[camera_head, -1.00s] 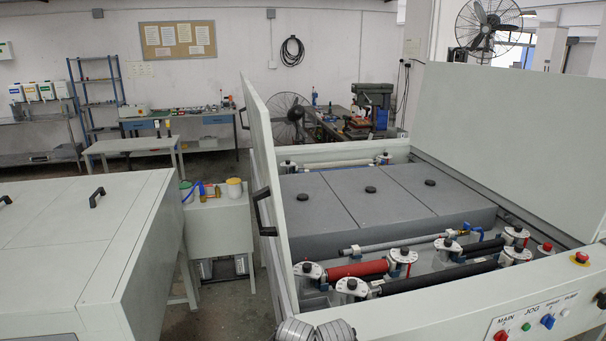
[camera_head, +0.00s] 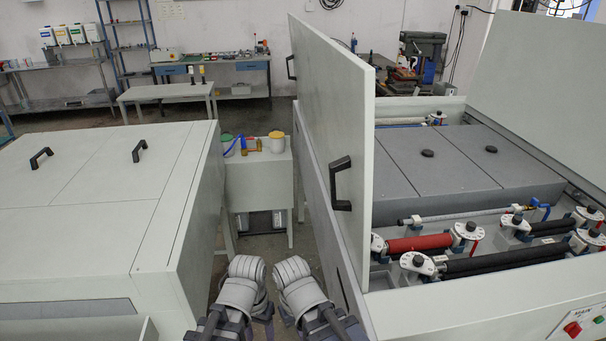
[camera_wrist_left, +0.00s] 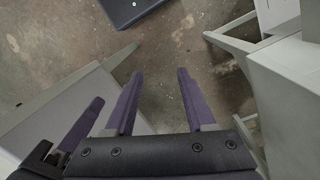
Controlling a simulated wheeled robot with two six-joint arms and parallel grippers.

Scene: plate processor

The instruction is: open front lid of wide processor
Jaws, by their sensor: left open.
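In the head view, a pale grey processor (camera_head: 100,215) stands at the left with its flat top panels closed. Two black handles (camera_head: 41,158) (camera_head: 139,151) sit on these panels. A second processor at the right has a tall lid (camera_head: 335,120) standing upright, with black handles on its left face. I cannot tell which machine is the wide one. In the left wrist view my left gripper (camera_wrist_left: 160,85) is open and empty above the floor, its two purple fingers apart. Part of another purple finger shows beside it. My right gripper's jaws cannot be made out.
The right machine's rollers (camera_head: 418,243) and grey covers (camera_head: 430,165) are exposed. Benches stand along the back wall.

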